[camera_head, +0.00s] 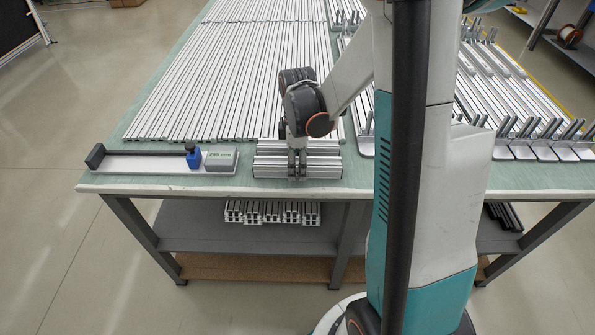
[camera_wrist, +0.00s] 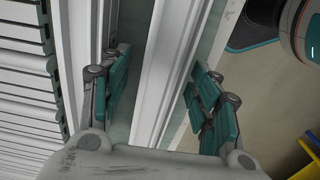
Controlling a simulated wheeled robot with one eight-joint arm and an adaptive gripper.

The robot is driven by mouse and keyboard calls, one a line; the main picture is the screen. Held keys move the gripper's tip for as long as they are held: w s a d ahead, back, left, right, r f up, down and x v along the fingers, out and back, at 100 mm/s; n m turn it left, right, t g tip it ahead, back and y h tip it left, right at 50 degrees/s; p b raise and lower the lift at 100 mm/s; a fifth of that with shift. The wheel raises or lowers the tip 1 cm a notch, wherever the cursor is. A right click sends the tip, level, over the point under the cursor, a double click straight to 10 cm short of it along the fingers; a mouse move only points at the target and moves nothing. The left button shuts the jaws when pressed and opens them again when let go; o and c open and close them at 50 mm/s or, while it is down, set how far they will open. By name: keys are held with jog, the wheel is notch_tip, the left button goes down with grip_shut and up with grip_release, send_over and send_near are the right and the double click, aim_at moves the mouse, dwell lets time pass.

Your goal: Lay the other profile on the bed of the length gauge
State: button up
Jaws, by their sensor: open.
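Two short silver profiles lie side by side near the table's front edge: a front profile (camera_head: 325,172) and a back profile (camera_head: 328,149). My gripper (camera_head: 297,172) points down over the front profile. In the wrist view, my open gripper (camera_wrist: 163,105) has its teal-padded fingers on either side of a silver profile (camera_wrist: 178,65), with visible gaps. Another profile (camera_wrist: 85,55) lies outside the left finger. The length gauge (camera_head: 140,164) is to the left, with a bare pale bed, a black end stop (camera_head: 95,156), a blue slider (camera_head: 194,157) and a grey display box (camera_head: 220,157).
Long profiles (camera_head: 225,75) cover the table behind the gauge. Angled metal parts (camera_head: 530,140) stand in rows at the right. More profile pieces (camera_head: 272,212) lie on the lower shelf. A strip of green tabletop (camera_head: 243,180) is free between gauge and short profiles.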

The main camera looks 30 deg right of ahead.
grip_shut()
jog(key=shift+r, duration=0.1)
dwell(0.3)
